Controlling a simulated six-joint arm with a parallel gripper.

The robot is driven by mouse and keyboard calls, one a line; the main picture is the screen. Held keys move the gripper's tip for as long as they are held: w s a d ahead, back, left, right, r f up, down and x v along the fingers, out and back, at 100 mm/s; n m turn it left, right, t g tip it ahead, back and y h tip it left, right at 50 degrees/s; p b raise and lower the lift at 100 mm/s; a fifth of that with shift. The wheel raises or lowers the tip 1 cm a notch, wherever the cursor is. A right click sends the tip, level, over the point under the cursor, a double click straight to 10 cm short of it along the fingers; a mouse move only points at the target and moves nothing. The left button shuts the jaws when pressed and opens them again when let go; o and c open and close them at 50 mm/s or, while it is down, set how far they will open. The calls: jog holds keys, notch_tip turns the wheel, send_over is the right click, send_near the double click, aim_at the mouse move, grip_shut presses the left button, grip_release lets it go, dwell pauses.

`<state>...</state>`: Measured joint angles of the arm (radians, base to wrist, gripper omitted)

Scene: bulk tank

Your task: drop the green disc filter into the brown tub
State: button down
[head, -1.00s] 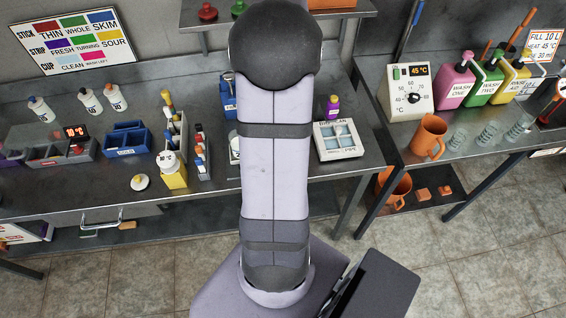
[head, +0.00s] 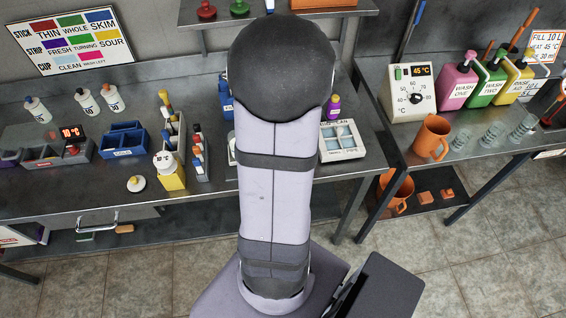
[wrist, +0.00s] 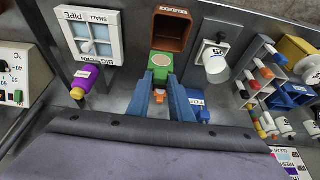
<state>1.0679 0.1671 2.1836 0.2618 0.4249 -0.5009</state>
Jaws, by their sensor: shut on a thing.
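My gripper (wrist: 172,72) shows in the wrist view as two blue fingers, shut on the green disc filter (wrist: 173,57). The filter is a green piece with a pale round face, held at the fingertips. The brown tub (wrist: 155,33) is open and square, with a dark inside, just beyond the filter in the wrist view. The filter overlaps the tub's near side in the picture; I cannot tell its height above it. In the head view my own arm hides the gripper, the filter and the tub.
In the wrist view a white divided box (wrist: 68,28) and a purple bottle with a yellow cap (wrist: 87,79) are left of the fingers. A white cup (wrist: 217,67) and a blue box (wrist: 199,106) are close on the right. A bottle rack (wrist: 262,80) is farther right.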

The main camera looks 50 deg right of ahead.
notch_tip(320, 180, down, 5)
jog(key=b, duration=0.3)
jog(key=shift+r, duration=0.2)
jog(key=c, duration=1.5)
grip_release()
jog(key=shift+r, duration=0.1)
jog(key=shift+b+v, duration=0.85)
jog(key=shift+v, duration=2.8)
